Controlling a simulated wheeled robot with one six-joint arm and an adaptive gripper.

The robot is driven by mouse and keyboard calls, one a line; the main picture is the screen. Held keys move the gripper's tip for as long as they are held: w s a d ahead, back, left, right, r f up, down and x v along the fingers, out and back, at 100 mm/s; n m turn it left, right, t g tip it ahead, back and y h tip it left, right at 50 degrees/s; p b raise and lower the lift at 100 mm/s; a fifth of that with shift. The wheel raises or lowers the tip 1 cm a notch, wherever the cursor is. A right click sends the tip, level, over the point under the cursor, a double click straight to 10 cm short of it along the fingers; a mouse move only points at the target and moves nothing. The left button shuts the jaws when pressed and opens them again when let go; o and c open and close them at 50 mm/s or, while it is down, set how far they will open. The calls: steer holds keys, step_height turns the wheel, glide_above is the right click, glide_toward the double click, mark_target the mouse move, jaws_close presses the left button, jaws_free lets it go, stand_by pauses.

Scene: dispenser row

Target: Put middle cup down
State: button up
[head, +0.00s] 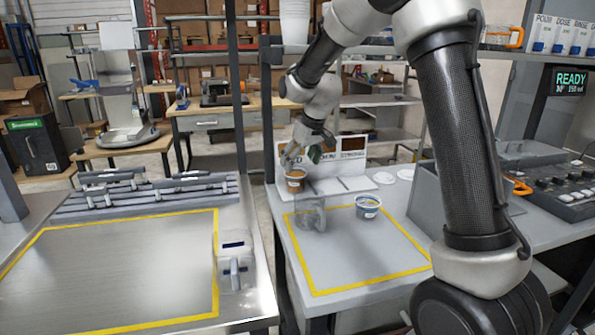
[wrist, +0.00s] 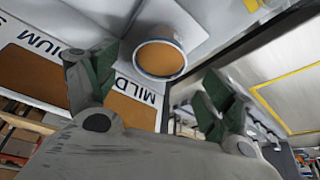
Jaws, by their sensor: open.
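A small white cup with brown contents (head: 296,178) stands at the back left of the right-hand table, by the left end of the sign. In the wrist view the cup (wrist: 160,57) stands beside the word MILD, with a gap to each finger. My gripper (head: 305,158) is open just above and behind the cup; the wrist view shows its two green-padded fingers spread (wrist: 157,76).
A sign board (head: 352,148) with brown patches stands behind the cups. White discs (head: 384,178) lie at the back. A grey sloped box (head: 425,220) stands at right. The outline's front is clear.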

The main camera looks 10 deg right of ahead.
steer(key=shift+s+d+r, duration=0.1)
steer(key=shift+s+r, duration=0.15)
steer(key=shift+r, duration=0.4)
steer(key=s+d+r+m, duration=0.1)
steer(key=s+d+r, duration=0.4)
steer(key=s+r, duration=0.3)
steer(key=s+d+m, duration=0.1)
steer(key=s+d, duration=0.2)
steer(key=s, duration=0.7)
steer(key=s+d+m+h, duration=0.1)
steer(key=s+d, duration=0.2)
steer(key=s, duration=0.7)
steer(key=s+d+m, duration=0.1)
steer(key=s+d, duration=0.1)
steer(key=s, duration=0.8)
steer(key=shift+s+d+m+h, duration=0.2)
steer(key=shift+d+m+h, duration=0.1)
steer(key=shift+d+h, duration=0.1)
steer(key=shift+r, duration=0.1)
